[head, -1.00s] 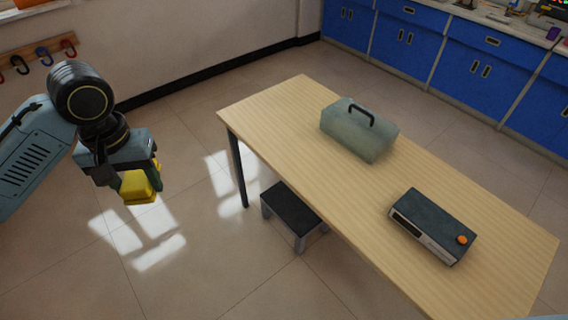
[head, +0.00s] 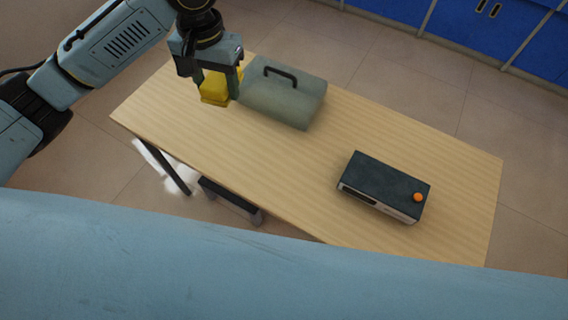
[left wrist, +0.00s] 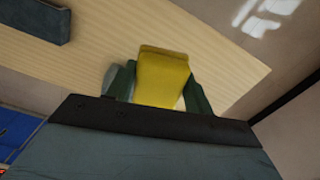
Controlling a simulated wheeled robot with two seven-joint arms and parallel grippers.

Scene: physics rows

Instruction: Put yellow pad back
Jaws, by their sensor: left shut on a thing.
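The yellow pad (head: 214,91) is held between the fingers of my left gripper (head: 217,82), above the left end of the wooden table (head: 310,185). The pad also shows in the left wrist view (left wrist: 161,76), with a green finger on each side. In the head view it appears just left of a grey-green case with a dark handle (head: 285,95). I cannot tell the exact height of the pad over the table. My right gripper is not in view.
A dark box with an orange knob (head: 385,188) sits on the right half of the table. A low dark stool (head: 231,199) stands under the table's front edge. Blue cabinets (head: 478,30) line the back. The table between case and box is clear.

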